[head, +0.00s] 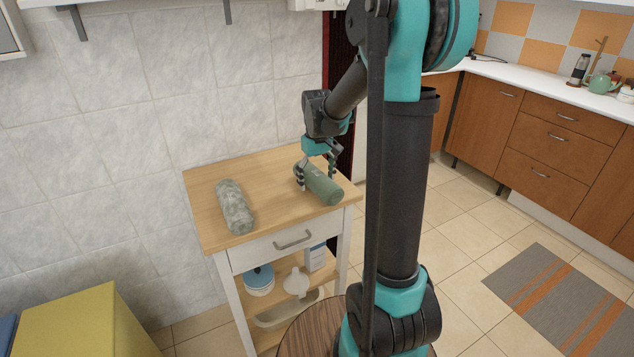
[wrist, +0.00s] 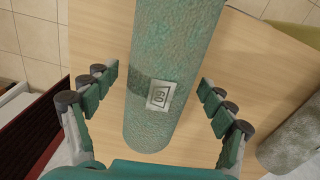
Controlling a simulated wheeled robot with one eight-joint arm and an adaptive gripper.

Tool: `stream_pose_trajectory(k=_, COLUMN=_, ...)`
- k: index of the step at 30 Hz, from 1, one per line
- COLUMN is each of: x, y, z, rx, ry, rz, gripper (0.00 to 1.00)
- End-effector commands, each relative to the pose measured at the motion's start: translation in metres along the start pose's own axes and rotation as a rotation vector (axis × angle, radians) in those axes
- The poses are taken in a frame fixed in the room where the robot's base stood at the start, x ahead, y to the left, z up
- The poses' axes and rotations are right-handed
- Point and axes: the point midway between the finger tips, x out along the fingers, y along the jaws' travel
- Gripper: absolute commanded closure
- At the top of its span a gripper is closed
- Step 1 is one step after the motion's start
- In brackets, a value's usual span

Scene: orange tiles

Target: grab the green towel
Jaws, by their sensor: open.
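The green towel (head: 322,186) is a rolled cylinder lying on the wooden cart top, near its right edge. My gripper (head: 316,176) is over the towel in the head view. In the wrist view my gripper (wrist: 160,98) is open, with one finger on each side of the towel and a gap on both sides. Whether the fingertips reach below the towel's top cannot be told.
A grey patterned roll (head: 235,207) lies on the cart top (head: 268,182), left of the green towel; it also shows in the wrist view (wrist: 292,138). A white drawer and shelves with dishes are below. A yellow box (head: 80,325) stands at lower left. The tiled wall is behind.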

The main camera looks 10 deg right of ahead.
Motion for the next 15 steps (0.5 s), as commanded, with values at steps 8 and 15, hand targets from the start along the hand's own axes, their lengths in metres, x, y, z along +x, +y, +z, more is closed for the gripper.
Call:
stream_pose_trajectory(k=8, x=0.0040, y=0.0000, z=0.0002, rx=0.000, ry=0.000, rz=0.000, gripper=0.17)
stream_pose_trajectory(k=15, x=0.0039, y=0.0000, z=0.0002, rx=0.000, ry=0.000, rz=0.000, gripper=0.44)
